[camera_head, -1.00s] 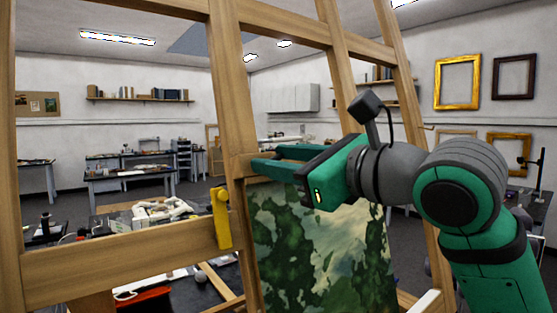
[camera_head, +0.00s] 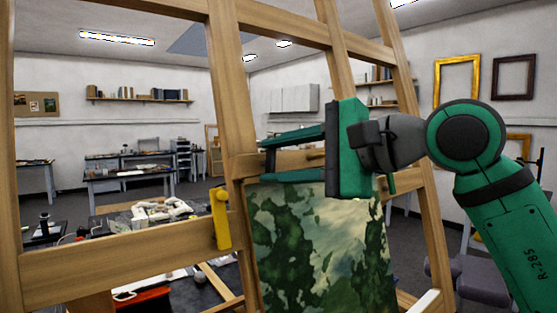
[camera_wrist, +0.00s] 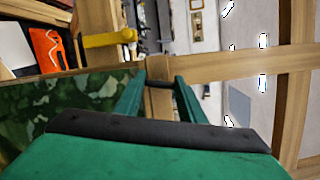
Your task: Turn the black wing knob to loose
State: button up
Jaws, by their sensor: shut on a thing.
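My gripper (camera_head: 262,161) is at the easel's wooden crosspiece, above the painting's top edge, with one finger above the other. It is shut on the black wing knob (camera_wrist: 160,84), a small dark piece between the fingertips in the wrist view. The fingers cover most of the knob, so its wing angle cannot be read. The gripper also shows in the wrist view (camera_wrist: 158,88), with its green fingers on either side of the knob.
The wooden easel (camera_head: 120,262) frames the arm with its posts and bars. A green landscape painting (camera_head: 320,245) stands just below my gripper. A yellow lever (camera_head: 222,218) is on the easel at lower left. Worktables (camera_head: 130,178) stand farther back.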

jog(key=n+g+h, duration=0.1)
jog(key=n, duration=0.4)
jog(key=shift+n, duration=0.3)
jog(key=n, duration=0.2)
jog(key=n+h, duration=0.1)
jog(key=n, duration=0.1)
jog(key=shift+n+g+h, duration=0.3)
jog(key=shift+n, duration=0.1)
jog(key=n+h, duration=0.1)
jog(key=n, duration=0.3)
jog(key=shift+n+h, duration=0.3)
jog(key=shift+h, duration=0.1)
jog(key=shift+n+t+h, duration=0.6)
jog(key=shift+n, duration=1.2)
jog(key=o, duration=1)
jog(key=shift+o, duration=0.2)
jog(key=shift+d+r, duration=0.1)
